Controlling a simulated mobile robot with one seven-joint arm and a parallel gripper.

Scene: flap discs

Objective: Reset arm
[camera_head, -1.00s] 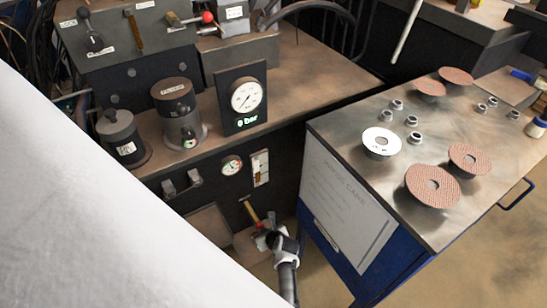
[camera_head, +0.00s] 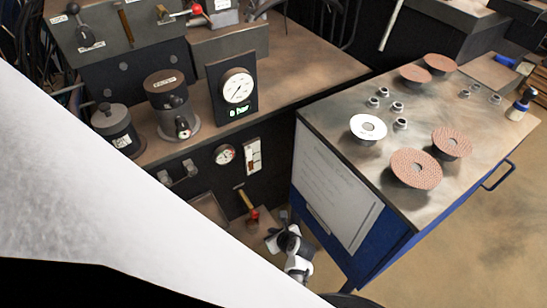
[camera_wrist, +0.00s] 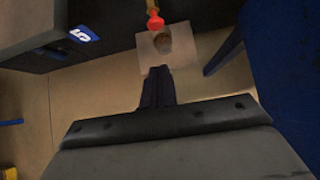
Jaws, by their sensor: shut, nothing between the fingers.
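My gripper (camera_wrist: 158,74) shows in the wrist view as two dark fingers pressed together, with nothing between them. It points at a pale flat sheet or plate (camera_wrist: 185,50) and stands apart from it, over the floor. In the head view, white and black links of my arm hang low in the gap left of the blue cart; the fingers are not clear there.
The blue cart (camera_head: 358,240) stands close right of my arm, with several flap discs (camera_head: 415,168) and metal nuts on top. A workbench (camera_head: 283,70) carries a pressure gauge (camera_head: 238,88). A wooden-handled, red-ended tool (camera_head: 249,205) is near my arm. Floor is open at lower right.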

